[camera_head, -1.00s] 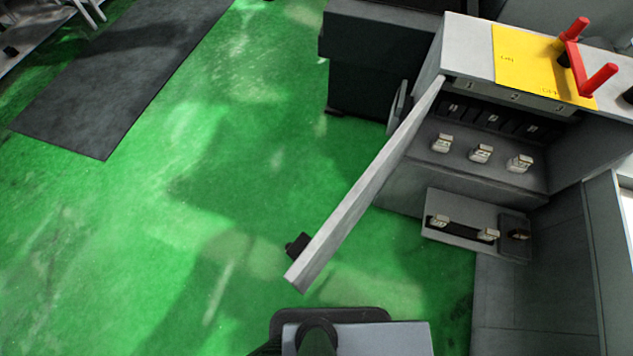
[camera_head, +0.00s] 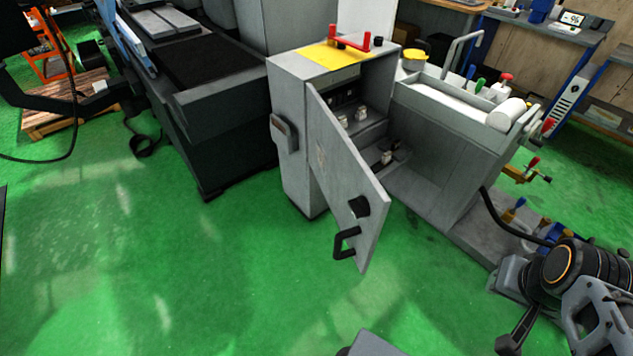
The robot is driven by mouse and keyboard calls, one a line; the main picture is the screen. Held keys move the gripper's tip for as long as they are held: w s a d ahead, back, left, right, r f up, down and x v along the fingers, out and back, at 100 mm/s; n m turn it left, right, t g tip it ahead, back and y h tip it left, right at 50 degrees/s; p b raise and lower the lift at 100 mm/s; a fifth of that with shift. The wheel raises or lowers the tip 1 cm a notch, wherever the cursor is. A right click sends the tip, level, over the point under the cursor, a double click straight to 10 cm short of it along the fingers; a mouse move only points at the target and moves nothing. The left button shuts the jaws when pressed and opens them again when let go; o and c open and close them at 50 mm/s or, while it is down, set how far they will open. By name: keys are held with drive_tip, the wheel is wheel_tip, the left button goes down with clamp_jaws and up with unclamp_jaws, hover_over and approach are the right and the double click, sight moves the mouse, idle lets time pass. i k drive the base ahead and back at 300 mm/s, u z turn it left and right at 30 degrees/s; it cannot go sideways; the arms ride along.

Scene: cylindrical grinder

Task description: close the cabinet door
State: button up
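The grey cabinet (camera_head: 292,150) stands near the middle of the head view. Its door (camera_head: 345,180) is hinged at the left and stands wide open, swung out toward me. Part of the cabinet interior, with several pale fittings (camera_head: 361,113), shows to the right of the door. My arm is at the lower right, well apart from the door. The dark piece at its lower end (camera_head: 515,335) may be my gripper; its fingers cannot be made out clearly.
A dark machine bed (camera_head: 220,110) stands left of the cabinet. A grey machine (camera_head: 440,150) with coloured levers stands close on its right, with a black hose and small tools (camera_head: 520,215) near its foot. Green floor (camera_head: 200,270) in front and left is clear.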

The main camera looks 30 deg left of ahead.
sight(342, 175)
drive_tip(key=u, duration=1.4)
drive_tip(key=i, duration=0.5)
drive_tip(key=z, duration=0.15)
drive_tip(key=k, duration=1)
drive_tip(key=u, duration=1.35)
drive_tip(key=i, duration=0.85)
drive_tip(key=z, duration=0.25)
